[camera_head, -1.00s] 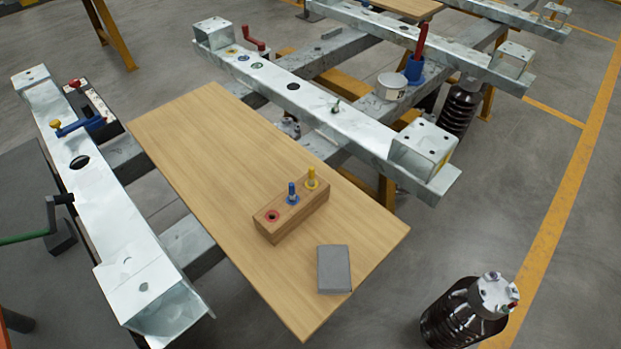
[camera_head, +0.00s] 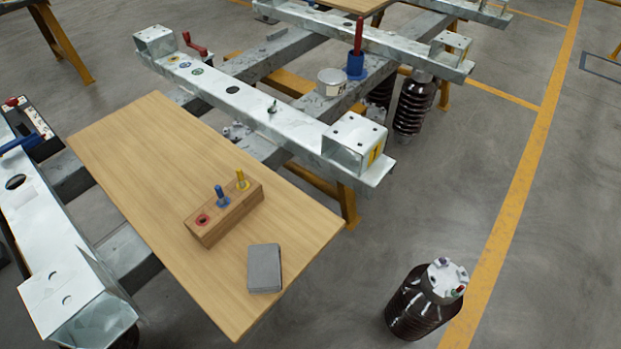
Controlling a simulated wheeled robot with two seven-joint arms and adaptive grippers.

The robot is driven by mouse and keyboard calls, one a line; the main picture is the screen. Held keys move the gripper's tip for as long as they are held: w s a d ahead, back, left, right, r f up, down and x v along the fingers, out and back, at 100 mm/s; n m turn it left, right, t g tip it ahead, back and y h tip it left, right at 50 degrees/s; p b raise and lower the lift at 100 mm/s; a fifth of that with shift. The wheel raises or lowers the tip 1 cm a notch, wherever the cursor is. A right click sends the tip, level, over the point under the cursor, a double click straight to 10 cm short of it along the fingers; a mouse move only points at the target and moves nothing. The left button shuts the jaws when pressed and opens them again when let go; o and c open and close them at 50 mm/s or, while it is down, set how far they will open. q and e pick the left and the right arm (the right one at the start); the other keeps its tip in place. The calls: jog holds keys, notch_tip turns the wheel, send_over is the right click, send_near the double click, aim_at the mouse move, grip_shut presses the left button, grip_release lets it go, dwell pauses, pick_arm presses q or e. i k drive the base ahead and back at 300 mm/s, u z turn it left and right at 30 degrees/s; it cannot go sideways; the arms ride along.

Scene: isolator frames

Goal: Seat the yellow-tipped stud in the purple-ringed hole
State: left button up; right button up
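The yellow-tipped stud (camera_head: 242,180) stands upright in the far right end of a wooden block (camera_head: 226,216) on the wooden board. A blue-tipped stud (camera_head: 222,197) stands beside it in the middle of the block, and the near left socket has a red ring and looks empty. Small ringed holes lie near the far left end of the long galvanized beam. One bluish-purple ring (camera_head: 184,65) sits between a yellowish and a greenish one; its colour is too small to tell surely. Neither of my grippers is in view.
A grey box (camera_head: 264,268) lies on the wooden board (camera_head: 130,150) near the block. The beam (camera_head: 250,103) carries a red-handled crank (camera_head: 195,45) and an end box (camera_head: 354,142). A white tin (camera_head: 332,82) and blue holder (camera_head: 356,65) stand behind. A dark insulator (camera_head: 425,300) stands on the floor.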

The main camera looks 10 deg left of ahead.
aim_at(425, 301)
jog(key=z, duration=1.1)
jog(key=i, duration=0.85)
jog(key=u, duration=2.45)
